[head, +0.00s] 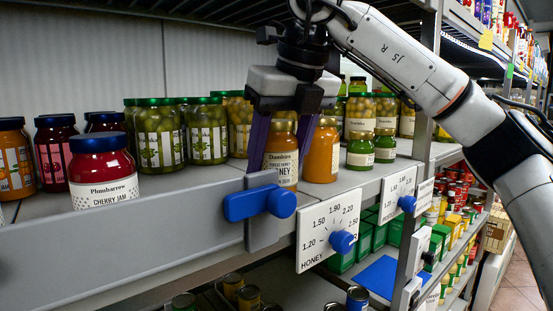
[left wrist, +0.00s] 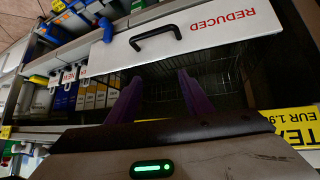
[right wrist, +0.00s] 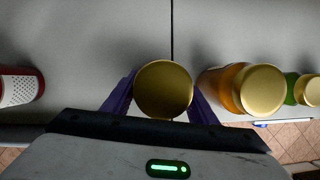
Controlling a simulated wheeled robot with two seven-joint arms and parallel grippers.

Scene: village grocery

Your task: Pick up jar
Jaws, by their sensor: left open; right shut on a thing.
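A honey jar (head: 281,160) with a gold lid and a cream label stands upright at the shelf front in the head view. My right gripper (head: 284,146) comes down from above with its purple fingers on either side of it. In the right wrist view the jar's gold lid (right wrist: 163,89) sits between the fingers, and the gripper is shut on the jar. A second honey jar (head: 321,152) stands close on the right. It also shows in the right wrist view (right wrist: 224,84). My left gripper (left wrist: 157,92) is open and empty, seen only in the left wrist view.
A cherry jam jar (head: 102,172) stands left, with olive jars (head: 159,136) behind. A grey front rail (head: 130,240) with a blue knob (head: 281,204) and a price plate (head: 328,228) edge the shelf. A wire basket (left wrist: 220,75) and REDUCED sign (left wrist: 190,34) lie before my left gripper.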

